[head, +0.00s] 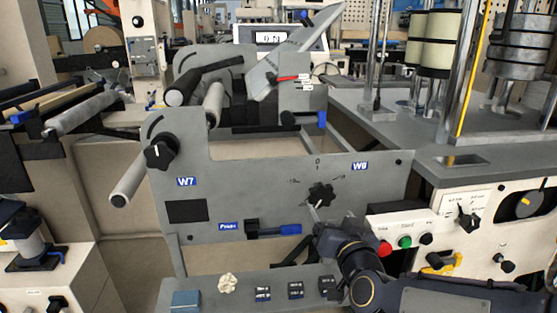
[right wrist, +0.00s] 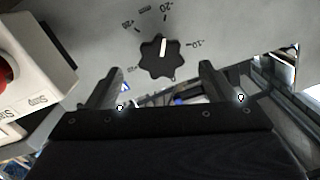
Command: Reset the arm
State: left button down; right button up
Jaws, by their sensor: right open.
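My right arm (head: 363,275) comes in from the lower right of the head view. Its gripper (head: 331,224) is just below the black star-shaped knob (head: 320,194) on the grey W8 panel (head: 250,165). In the right wrist view the gripper (right wrist: 160,72) is open, with one finger on each side below the knob (right wrist: 162,57). Nothing shows between the fingers, and they look apart from the knob. The knob's white pointer line faces up in the wrist view, among printed numbers. My left gripper is not in view.
A white button box (head: 402,229) with red, green and black buttons is close to the right of my gripper. A blue-and-black latch (head: 273,229) is to its left.

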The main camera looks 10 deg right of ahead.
jog(key=s+d+f+g+y, duration=0.1)
jog(key=s+f+g, duration=0.3)
jog(key=s, duration=0.5)
jog(key=s+d+f+n+g+y, duration=0.1)
jog(key=s+f+g, duration=0.3)
jog(key=s, duration=0.5)
jog(key=s+d+f+g+y, duration=0.1)
jog(key=s+f+g, duration=0.25)
jog(key=s, duration=0.55)
notch_tip(320, 180, up, 22)
jog(key=p, duration=2.3)
jog(key=shift+s+d, duration=0.15)
jog(key=shift+s, duration=0.1)
jog(key=shift+g, duration=0.25)
